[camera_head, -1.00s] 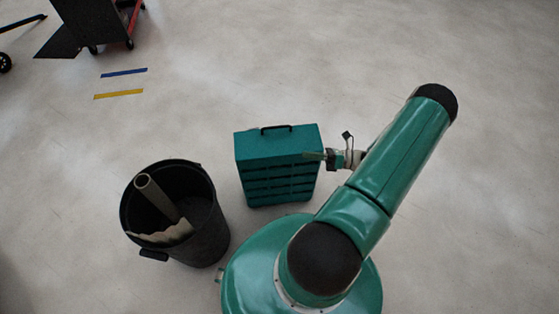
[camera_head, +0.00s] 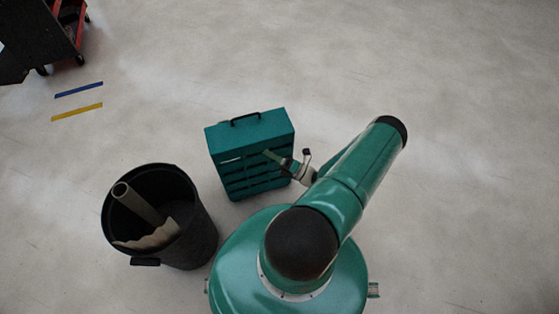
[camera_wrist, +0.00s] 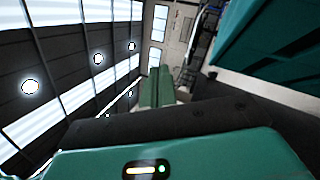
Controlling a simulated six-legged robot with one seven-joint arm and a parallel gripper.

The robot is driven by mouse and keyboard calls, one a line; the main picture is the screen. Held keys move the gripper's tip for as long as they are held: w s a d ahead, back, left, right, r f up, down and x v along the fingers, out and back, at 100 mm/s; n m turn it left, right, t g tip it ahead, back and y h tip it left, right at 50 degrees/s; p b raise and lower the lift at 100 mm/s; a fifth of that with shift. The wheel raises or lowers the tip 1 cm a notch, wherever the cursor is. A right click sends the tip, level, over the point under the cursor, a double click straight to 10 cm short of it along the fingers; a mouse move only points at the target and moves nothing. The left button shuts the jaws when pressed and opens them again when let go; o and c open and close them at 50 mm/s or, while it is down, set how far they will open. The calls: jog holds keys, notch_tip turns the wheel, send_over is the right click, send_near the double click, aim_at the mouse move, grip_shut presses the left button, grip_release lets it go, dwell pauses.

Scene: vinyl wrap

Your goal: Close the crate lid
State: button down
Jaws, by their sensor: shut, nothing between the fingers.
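The teal crate (camera_head: 250,165) stands on the floor left of my arm in the head view. Its flat top with a black handle (camera_head: 245,118) looks level and closed down, and its near face has several horizontal slats. A thin pale line shows below the top edge; I cannot tell if it is a gap. My gripper (camera_head: 271,156) is shut and empty, overlapping the crate's near face close to its upper right; contact cannot be told. In the wrist view the green fingers (camera_wrist: 158,88) are together, with a large teal surface, probably the crate (camera_wrist: 275,45), at upper right.
A black bin (camera_head: 190,225) holding a tube (camera_head: 135,203) and crumpled material stands just left of the crate. A dark and red cart (camera_head: 55,40) is at far upper left, near blue and yellow floor tape (camera_head: 78,90). The floor at right and behind is clear.

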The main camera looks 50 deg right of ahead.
jog(key=w+d+r, duration=0.1)
jog(key=w+r, duration=0.2)
jog(key=w, duration=0.2)
jog(key=shift+w, duration=0.35)
jog(key=m+g+h, duration=0.2)
jog(key=m+g, duration=0.7)
send_over(251, 124)
jog(key=s+a, duration=0.1)
jog(key=s, duration=0.1)
jog(key=shift+w+f, duration=0.15)
jog(key=shift+f, duration=0.5)
jog(key=shift+w+d+f, duration=0.25)
jog(key=shift+w+f, duration=0.2)
jog(key=shift+f, duration=0.1)
jog(key=shift+w+d+f, duration=0.2)
jog(key=shift+w+f, duration=0.2)
jog(key=shift+f, duration=0.1)
